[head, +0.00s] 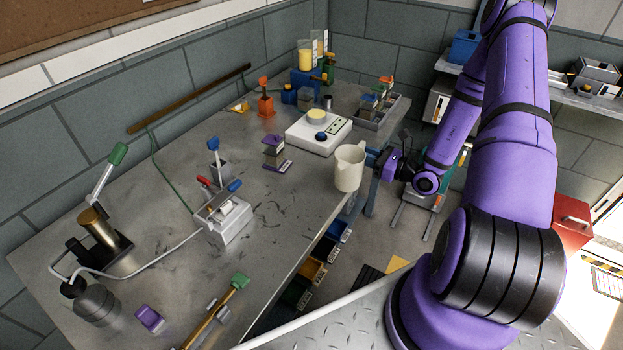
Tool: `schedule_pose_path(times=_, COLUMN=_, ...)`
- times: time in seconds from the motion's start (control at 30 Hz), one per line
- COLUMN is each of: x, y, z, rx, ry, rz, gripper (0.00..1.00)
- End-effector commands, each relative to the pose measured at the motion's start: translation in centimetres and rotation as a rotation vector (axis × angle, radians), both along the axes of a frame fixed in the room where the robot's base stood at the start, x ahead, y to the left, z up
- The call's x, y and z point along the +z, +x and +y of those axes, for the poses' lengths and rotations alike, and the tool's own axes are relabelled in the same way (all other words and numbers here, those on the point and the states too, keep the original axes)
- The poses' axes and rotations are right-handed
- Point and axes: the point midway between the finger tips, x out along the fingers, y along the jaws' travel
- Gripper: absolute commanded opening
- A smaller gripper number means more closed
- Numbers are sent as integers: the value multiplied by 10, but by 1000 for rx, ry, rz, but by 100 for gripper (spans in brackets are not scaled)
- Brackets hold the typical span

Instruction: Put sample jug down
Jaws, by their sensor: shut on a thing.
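The sample jug (349,168) is a cream-white jug, upright, near the right edge of the grey metal workbench (290,210). My gripper (371,160) comes in from the right and is shut on the jug's right side. The fingertips are small and partly hidden in this view. I cannot tell whether the jug's base touches the bench or hangs just off its edge.
A white device with a blue knob (318,132) stands behind the jug. A purple-topped block (273,152) is to its left. A grey tray (380,113) with small parts lies at the back right. Bare bench lies left of the jug.

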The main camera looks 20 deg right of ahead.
Motion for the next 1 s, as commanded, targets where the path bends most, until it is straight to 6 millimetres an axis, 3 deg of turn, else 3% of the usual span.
schedule_pose_path(times=0.13, x=-2, y=-22, z=-16, rx=11, ry=9, rz=7, gripper=0)
schedule_pose_path(times=0.27, x=-3, y=-18, z=-13, rx=18, ry=13, rz=8, gripper=0)
schedule_pose_path(times=0.8, x=-14, y=85, z=43, rx=17, ry=10, rz=8, gripper=0)
schedule_pose_path(times=1.0, x=-15, y=101, z=51, rx=15, ry=12, rz=8, gripper=0)
